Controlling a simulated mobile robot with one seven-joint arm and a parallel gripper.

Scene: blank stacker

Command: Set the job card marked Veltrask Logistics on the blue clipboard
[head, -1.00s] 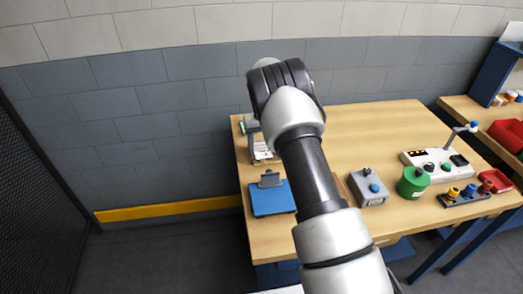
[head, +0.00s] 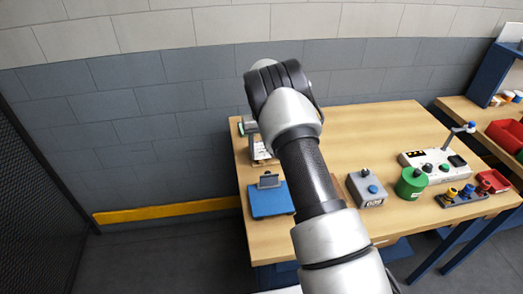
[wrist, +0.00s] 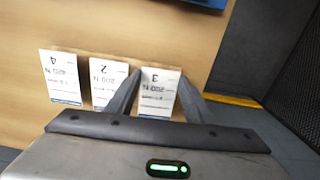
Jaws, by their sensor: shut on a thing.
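Three white job cards lie or stand in a row in the wrist view, upside down to me: one marked 4 (wrist: 61,80), one marked 2 (wrist: 106,86) and one marked 3 (wrist: 158,97). Their small print is too fine to read. My gripper (wrist: 161,82) has its dark fingers on either side of the card marked 3 and is shut on it. In the head view my arm hides most of the gripper, and some white cards (head: 260,151) show beside it. The blue clipboard (head: 271,203) with a dark clip lies at the table's left front.
The wooden table (head: 360,125) has free room at the back. A wall is behind and a dark mesh panel (head: 35,200) at left.

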